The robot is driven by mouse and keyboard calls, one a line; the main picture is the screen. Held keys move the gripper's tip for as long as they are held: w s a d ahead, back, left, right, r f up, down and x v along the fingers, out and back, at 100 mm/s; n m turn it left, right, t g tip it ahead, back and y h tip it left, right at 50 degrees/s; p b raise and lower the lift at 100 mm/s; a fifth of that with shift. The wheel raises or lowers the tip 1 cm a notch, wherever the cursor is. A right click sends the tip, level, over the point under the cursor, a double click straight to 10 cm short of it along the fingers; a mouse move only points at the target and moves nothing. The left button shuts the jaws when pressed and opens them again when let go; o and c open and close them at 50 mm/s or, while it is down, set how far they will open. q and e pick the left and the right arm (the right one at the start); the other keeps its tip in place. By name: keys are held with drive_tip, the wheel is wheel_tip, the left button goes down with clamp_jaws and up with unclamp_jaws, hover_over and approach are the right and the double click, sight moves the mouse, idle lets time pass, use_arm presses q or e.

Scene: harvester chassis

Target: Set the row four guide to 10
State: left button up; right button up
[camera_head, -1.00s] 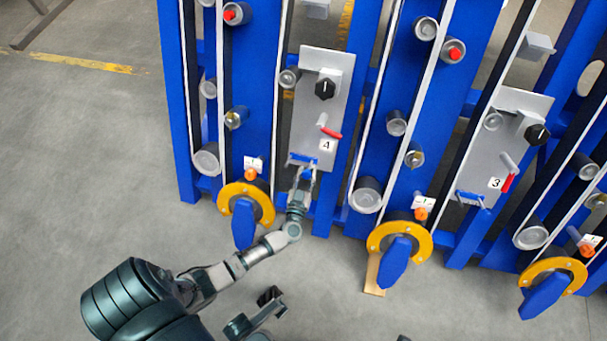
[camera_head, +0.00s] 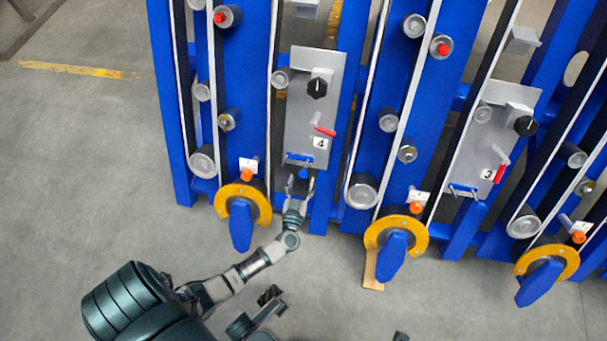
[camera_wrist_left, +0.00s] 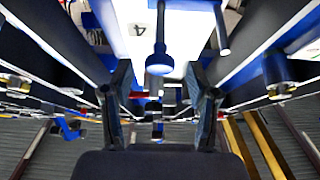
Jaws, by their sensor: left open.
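The row four panel (camera_head: 308,110) is a grey plate labelled 4, with a black knob (camera_head: 317,88) near its top and a red lever (camera_head: 324,131) in its middle. At its lower edge is a blue bracket (camera_head: 299,158) with a round blue knob (camera_head: 303,173) below it. My left gripper (camera_head: 300,181) is open, just below the panel, its fingers spread around the blue knob area. In the left wrist view the blue knob (camera_wrist_left: 159,62) shows ahead, between and above the open fingers, with no visible contact. The dial reading is too small to tell.
Yellow-ringed hubs with blue handles stand left (camera_head: 241,218) and right (camera_head: 396,240) of my left gripper. The row three panel (camera_head: 490,140) is further right. Belts and rollers flank the panel. Grey floor (camera_head: 80,200) lies open at the left.

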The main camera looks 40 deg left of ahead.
use_arm(q)
drive_tip(key=v, duration=0.8)
drive_tip(key=shift+s+d, duration=0.2)
drive_tip(key=shift+d, duration=0.05)
